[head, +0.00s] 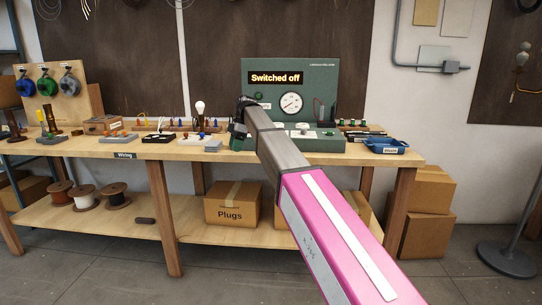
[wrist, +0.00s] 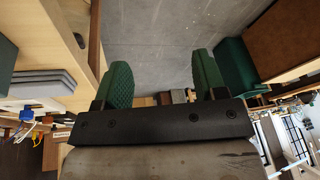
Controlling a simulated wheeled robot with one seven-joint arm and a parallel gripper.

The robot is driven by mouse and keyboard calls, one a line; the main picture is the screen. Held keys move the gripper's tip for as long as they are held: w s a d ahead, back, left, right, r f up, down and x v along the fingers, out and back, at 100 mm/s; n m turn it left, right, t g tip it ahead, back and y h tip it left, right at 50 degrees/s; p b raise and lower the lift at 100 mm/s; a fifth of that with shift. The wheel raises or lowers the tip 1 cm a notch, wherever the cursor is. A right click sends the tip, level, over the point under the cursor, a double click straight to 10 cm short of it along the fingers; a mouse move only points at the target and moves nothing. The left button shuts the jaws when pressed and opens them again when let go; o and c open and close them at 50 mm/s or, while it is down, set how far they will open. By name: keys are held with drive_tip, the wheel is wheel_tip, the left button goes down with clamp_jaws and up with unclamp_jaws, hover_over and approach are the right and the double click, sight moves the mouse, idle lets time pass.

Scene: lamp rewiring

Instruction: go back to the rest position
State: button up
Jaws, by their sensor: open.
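My gripper shows in the wrist view (wrist: 163,82) with its two green padded fingers wide apart and nothing between them. In the head view my pink and grey arm reaches forward from the lower right to the workbench (head: 210,151). The gripper (head: 238,137) is at the arm's far end, above the bench top and just left of the green test panel. Part of it is hidden behind the arm's dark end.
The green panel (head: 326,85) reads "Switched off" and has a dial. A blue tray (head: 386,146) sits at the bench's right end. A bulb (head: 200,108) and several small parts stand along the bench. Boxes (head: 428,190) and a lamp stand (head: 508,259) are at right.

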drive_tip(key=s+d+f+m, duration=0.25)
drive_tip(key=d+f, duration=0.25)
drive_tip(key=f, duration=0.3)
drive_tip(key=s+d+f+m, duration=0.2)
drive_tip(key=d+f+m, duration=0.2)
drive_tip(key=d+f, duration=0.25)
drive_tip(key=s+d+f+m+t+h, duration=0.2)
drive_tip(key=s+d+f+m+h, duration=0.1)
drive_tip(key=s+d+f+m, duration=1.2)
drive_tip(key=s+d+f, duration=0.7)
drive_tip(key=s+f, duration=0.1)
drive_tip(key=f, duration=0.2)
drive_tip(key=shift+d, duration=0.25)
drive_tip(key=shift+w, duration=0.1)
drive_tip(key=shift+c, duration=0.4)
